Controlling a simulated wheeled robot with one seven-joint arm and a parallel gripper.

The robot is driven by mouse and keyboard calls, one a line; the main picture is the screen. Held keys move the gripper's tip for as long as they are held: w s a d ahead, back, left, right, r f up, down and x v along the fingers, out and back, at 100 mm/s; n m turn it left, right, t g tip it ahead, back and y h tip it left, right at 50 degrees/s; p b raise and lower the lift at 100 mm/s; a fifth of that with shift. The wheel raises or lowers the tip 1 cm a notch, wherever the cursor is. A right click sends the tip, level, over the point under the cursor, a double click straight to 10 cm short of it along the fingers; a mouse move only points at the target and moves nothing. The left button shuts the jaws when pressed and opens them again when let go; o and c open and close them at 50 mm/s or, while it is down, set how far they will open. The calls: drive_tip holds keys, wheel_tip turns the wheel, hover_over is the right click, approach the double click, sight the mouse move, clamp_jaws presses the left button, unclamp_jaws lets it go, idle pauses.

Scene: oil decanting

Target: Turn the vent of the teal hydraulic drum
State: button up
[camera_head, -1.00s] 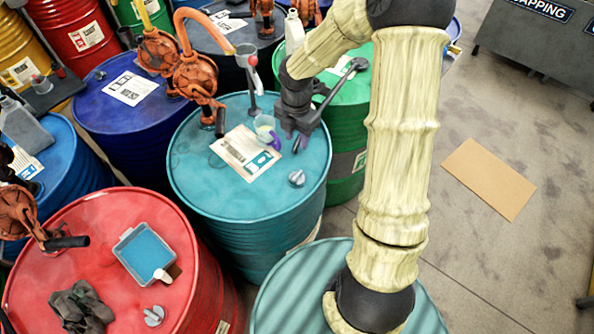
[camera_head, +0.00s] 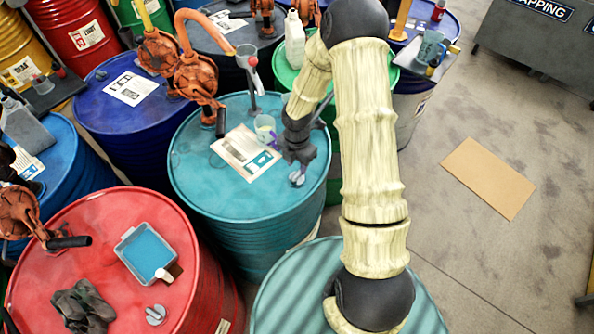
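The teal hydraulic drum (camera_head: 215,190) stands in the middle of the view. Its vent is a small grey round cap with a raised handle (camera_head: 297,179), near the right front edge of the lid. My gripper (camera_head: 299,164) points down at the vent, its dark fingers just above or beside it and overlapping its far side in the picture. I cannot tell whether the fingers touch the vent or how far apart they are. A white label sheet (camera_head: 246,153) lies on the lid, with a clear cup (camera_head: 265,127) just behind it.
An orange hand pump (camera_head: 195,75) and a funnel (camera_head: 247,58) stand at the lid's back. A red drum (camera_head: 70,225) at front left bears a blue-filled tray (camera_head: 146,252), dark rag and grey vent. A green drum is behind my arm. Open floor with cardboard (camera_head: 488,178) lies right.

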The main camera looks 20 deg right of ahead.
sight(297, 174)
wheel_tip(297, 174, down, 5)
drive_tip(key=shift+f+p, duration=0.1)
drive_tip(key=shift+p, duration=0.2)
clamp_jaws()
